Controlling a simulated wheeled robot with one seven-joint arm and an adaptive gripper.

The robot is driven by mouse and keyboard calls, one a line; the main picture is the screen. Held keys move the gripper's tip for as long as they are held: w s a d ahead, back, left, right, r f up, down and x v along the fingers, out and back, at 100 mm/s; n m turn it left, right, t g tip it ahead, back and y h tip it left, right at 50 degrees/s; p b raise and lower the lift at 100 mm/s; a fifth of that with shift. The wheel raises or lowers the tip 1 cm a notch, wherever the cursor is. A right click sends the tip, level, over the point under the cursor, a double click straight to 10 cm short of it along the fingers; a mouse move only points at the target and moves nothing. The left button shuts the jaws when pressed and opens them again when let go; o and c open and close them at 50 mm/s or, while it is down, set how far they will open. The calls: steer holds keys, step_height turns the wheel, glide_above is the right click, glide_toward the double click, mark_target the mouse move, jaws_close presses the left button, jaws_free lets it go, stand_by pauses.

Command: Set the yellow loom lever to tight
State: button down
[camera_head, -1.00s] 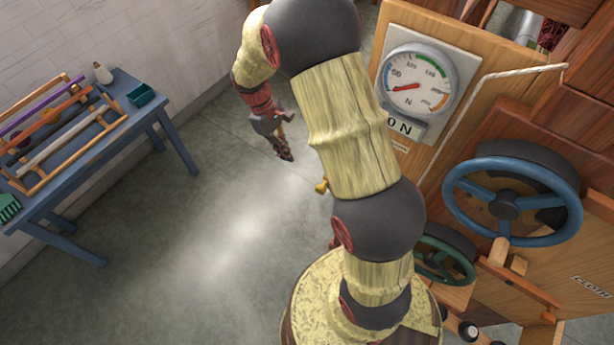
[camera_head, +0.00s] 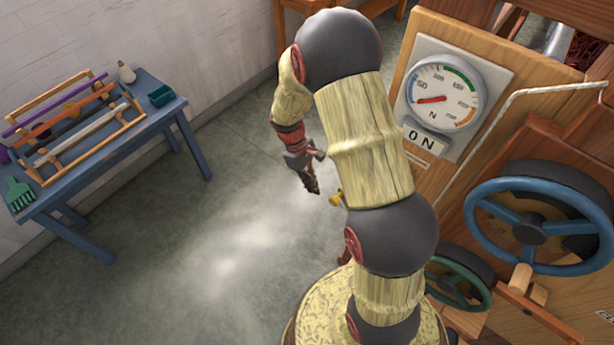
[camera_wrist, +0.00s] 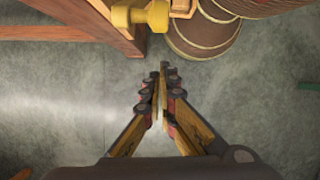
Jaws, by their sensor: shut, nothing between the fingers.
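A small yellow knob (camera_head: 336,199) shows beside my arm in the head view, partly hidden by it. In the wrist view a yellow knobbed piece (camera_wrist: 150,14) is at the top edge, beside a wooden frame; it looks like the lever's handle. The rest of the lever and its setting cannot be made out. My gripper (camera_head: 313,190) points down over the floor, just left of the knob in the head view. Its fingertips (camera_wrist: 161,72) are together and empty in the wrist view, below the yellow piece and apart from it.
A wooden machine with a dial (camera_head: 441,93), a blue wheel (camera_head: 530,228) and a green wheel (camera_head: 457,283) stands at right. A blue table (camera_head: 150,118) with a small loom is at left. A round wood-toned object (camera_wrist: 205,35) is near the fingertips. The floor between is clear.

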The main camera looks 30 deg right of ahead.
steer(key=shift+s+d+r, duration=0.2)
steer(key=shift+s+d, duration=0.15)
steer(key=shift+s, duration=0.35)
steer(key=shift+s+d+r, duration=0.15)
steer(key=shift+s+d, duration=0.2)
steer(key=shift+s, duration=0.3)
steer(key=shift+r, duration=0.1)
